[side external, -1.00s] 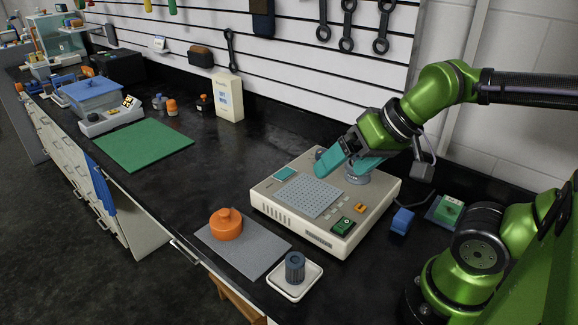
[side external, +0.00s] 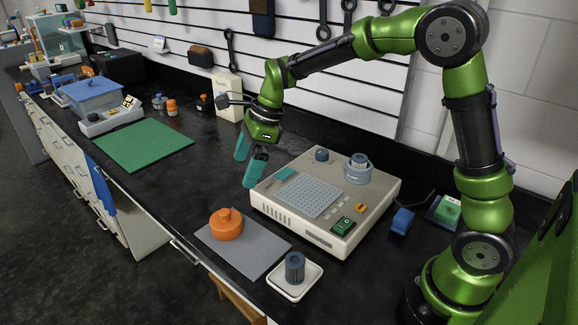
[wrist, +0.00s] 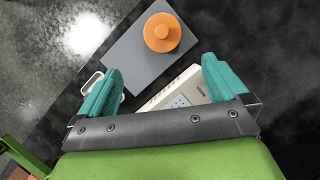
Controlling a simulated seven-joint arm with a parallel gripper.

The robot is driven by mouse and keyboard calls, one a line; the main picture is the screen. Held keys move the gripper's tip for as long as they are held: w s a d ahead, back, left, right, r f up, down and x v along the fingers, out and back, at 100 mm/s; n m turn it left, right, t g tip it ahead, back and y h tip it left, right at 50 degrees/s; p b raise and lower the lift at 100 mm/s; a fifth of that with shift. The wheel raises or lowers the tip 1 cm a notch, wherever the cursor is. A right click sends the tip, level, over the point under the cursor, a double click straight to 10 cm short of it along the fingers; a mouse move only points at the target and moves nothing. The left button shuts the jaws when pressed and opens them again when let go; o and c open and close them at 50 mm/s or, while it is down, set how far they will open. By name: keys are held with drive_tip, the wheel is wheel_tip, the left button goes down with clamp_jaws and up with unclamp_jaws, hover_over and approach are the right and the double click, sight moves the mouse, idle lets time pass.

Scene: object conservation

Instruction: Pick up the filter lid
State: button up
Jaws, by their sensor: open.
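The orange round lid with a knob (side external: 227,224), which I take to be the filter lid, sits upright on a grey mat (side external: 265,250) near the bench's front edge. In the wrist view the orange lid (wrist: 162,32) is ahead of my fingers, top centre, on the grey mat (wrist: 125,65). My gripper (side external: 246,168) has teal fingers, is open and empty, and hangs above the bench behind the lid, left of the beige instrument. In the wrist view my gripper (wrist: 162,82) shows its fingers spread wide, with the lid apart from them.
The beige instrument (side external: 275,205) carries a blue-grey ring-shaped part (side external: 358,170) and a small blue-grey cylinder (side external: 321,155). A white tray (side external: 313,281) with a dark ribbed cylinder (side external: 295,267) stands right of the mat. A green mat (side external: 143,144) lies clear to the left.

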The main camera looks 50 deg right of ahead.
sight(228, 219)
drive_tip(key=x, duration=1.1)
drive_tip(key=shift+f, duration=0.35)
drive_tip(key=shift+d+x, duration=0.15)
drive_tip(key=shift+x, duration=1.15)
drive_tip(key=shift+d+x, duration=0.1)
drive_tip(key=shift+x, duration=1.2)
drive_tip(key=shift+f, duration=0.1)
drive_tip(key=c, duration=0.9)
